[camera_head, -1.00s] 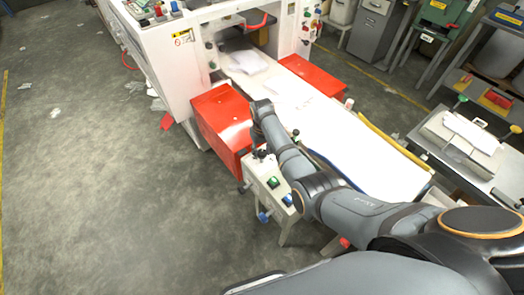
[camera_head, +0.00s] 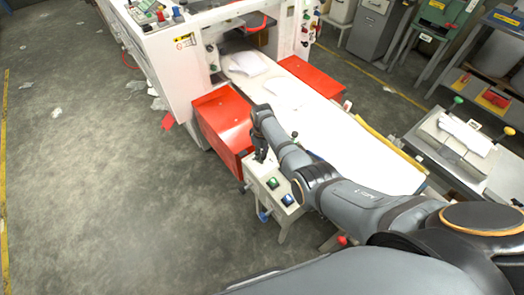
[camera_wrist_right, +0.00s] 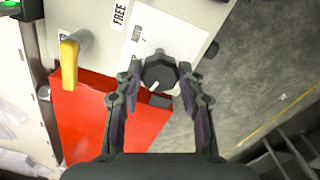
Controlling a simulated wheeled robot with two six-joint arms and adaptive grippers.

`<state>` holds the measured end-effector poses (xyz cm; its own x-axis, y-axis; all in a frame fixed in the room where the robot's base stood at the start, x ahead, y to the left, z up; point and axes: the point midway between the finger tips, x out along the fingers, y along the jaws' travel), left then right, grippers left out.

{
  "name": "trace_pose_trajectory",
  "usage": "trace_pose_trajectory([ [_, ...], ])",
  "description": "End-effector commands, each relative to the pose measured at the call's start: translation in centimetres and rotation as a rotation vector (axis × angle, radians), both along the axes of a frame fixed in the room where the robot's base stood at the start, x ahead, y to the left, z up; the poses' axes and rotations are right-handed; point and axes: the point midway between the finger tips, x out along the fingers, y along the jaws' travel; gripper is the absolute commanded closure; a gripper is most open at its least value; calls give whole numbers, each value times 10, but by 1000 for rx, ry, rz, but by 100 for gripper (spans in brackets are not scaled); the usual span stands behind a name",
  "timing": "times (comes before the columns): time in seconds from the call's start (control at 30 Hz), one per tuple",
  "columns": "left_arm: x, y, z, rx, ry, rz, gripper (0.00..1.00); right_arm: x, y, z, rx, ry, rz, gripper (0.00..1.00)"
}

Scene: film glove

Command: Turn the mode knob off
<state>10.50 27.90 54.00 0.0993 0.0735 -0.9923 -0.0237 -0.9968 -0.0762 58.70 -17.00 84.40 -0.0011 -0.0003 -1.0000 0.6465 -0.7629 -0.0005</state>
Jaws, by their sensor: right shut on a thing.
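The mode knob (camera_wrist_right: 159,74) is a round black knob with a white pointer mark, on a white plate in the right wrist view. The pointer slants toward the lower left there. My right gripper (camera_wrist_right: 158,78) is shut on the knob, with one finger on each side. In the head view my right gripper (camera_head: 261,154) is at the far end of the white control box (camera_head: 259,176) and hides the knob. My left gripper is not in view.
A yellow lever (camera_wrist_right: 69,62) stands left of the knob, near a "FREE" label (camera_wrist_right: 120,14). A green switch (camera_head: 272,183) and a blue-green switch (camera_head: 288,200) sit on the box. A red guard (camera_head: 224,118) is beyond it. The floor at left is mostly open.

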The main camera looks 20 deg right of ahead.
Motion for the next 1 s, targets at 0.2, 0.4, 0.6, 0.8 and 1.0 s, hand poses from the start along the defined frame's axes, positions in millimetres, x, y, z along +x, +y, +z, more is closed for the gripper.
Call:
trace_pose_trajectory([
  [0.2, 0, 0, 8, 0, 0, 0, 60, 1, 0, 2, 1, -2, 180, 93],
  [0.4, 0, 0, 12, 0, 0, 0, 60, 1, 0, 2, 1, -2, 311, 93],
  [0.6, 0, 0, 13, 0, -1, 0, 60, 2, 0, 1, 1, -4, 396, 93],
  [0.8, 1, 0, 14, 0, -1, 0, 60, 2, 0, 1, 2, -4, 437, 93],
  [1.0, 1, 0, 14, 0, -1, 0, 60, 2, 0, 1, 1, -3, 448, 93],
])
